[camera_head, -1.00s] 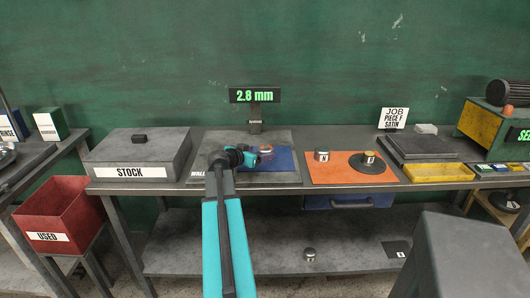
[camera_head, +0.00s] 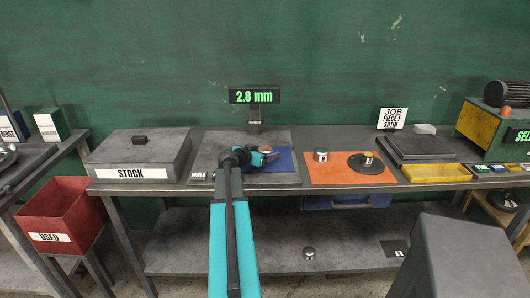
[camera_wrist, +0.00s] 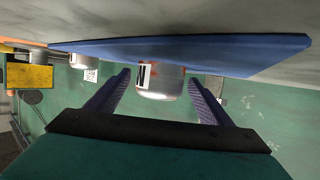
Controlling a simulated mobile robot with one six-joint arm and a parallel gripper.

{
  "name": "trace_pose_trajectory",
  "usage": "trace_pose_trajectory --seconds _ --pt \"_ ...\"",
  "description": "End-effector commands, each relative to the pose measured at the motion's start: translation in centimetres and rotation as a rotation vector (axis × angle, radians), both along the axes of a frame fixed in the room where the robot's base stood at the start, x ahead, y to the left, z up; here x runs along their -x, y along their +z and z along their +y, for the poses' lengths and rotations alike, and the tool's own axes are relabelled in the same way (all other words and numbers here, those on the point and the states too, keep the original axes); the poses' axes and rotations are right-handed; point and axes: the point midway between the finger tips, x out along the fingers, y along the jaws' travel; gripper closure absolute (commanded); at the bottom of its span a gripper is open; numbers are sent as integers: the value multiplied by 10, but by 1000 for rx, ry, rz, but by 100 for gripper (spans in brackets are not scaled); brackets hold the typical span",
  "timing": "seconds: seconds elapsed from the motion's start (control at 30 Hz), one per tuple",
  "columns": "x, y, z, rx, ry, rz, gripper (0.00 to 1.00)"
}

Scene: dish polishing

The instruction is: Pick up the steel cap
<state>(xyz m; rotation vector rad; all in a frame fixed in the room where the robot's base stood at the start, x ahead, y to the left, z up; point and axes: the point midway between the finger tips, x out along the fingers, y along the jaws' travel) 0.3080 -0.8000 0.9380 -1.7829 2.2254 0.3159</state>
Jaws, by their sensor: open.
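In the wrist view, which looks upside down, a shiny steel cap (camera_wrist: 172,84) with a white label marked N stands on the blue mat (camera_wrist: 230,50). A reddish area shows near its base. My gripper (camera_wrist: 160,80) is open, with one dark finger on each side of the cap and visible gaps between. In the head view my gripper (camera_head: 268,153) is low over the blue mat (camera_head: 284,160) and mostly hides that cap. Other steel caps stand on the orange mat (camera_head: 320,155), on a dark disc (camera_head: 368,158) and on the lower shelf (camera_head: 309,253).
A 2.8 mm display (camera_head: 254,96) stands behind the blue mat. The grey STOCK box (camera_head: 140,156) is to the left, with the red USED bin (camera_head: 55,215) below. The orange mat (camera_head: 345,178) lies to the right, then a yellow tray (camera_head: 436,173).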

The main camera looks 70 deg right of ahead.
Motion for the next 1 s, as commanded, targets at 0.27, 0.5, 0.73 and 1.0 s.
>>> trace_pose_trajectory --seconds 0.27,0.5,0.73,1.0 --pt "1 -3 -6 0 1 0 26" --pt "1 -3 -6 0 1 0 26" --pt "0 -2 -6 0 1 0 35" --pt "0 -2 -6 0 2 -1 79"
